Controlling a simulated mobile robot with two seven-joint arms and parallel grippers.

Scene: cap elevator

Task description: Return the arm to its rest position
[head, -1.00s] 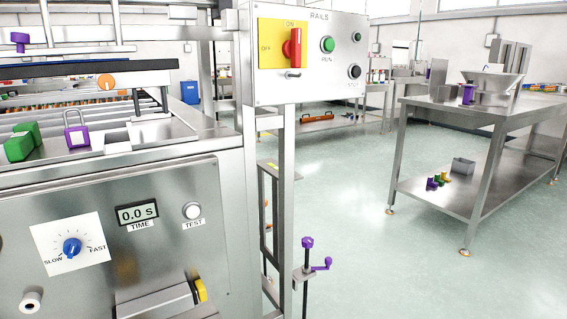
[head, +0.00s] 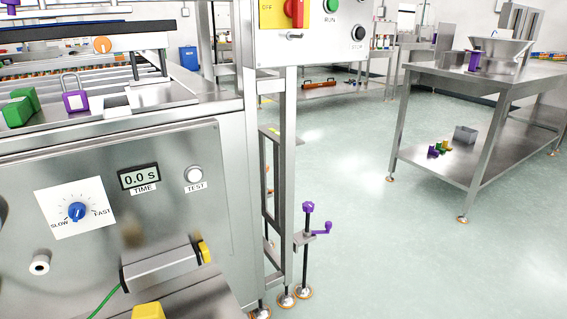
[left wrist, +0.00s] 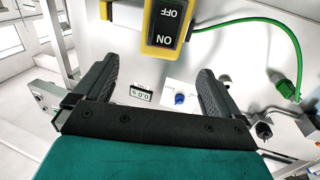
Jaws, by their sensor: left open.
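My left gripper (left wrist: 155,82) shows in the left wrist view, with its two dark fingers spread wide and nothing between them. Past the fingers is the steel machine front with the time display (left wrist: 140,94) and the blue speed knob (left wrist: 180,99), seen upside down. A yellow-framed ON/OFF switch (left wrist: 168,25) is at the top of this view, beyond the fingertips. I cannot tell how far it is from them. My left gripper does not show in the head view. My right gripper is in no view.
In the head view, the machine front (head: 228,190) fills the left side. A box with a yellow end (head: 160,268) juts out low, near a green cable (head: 105,300). A purple-handled crank post (head: 308,240) stands right of it. Open floor (head: 365,270) lies towards the steel table (head: 490,85).

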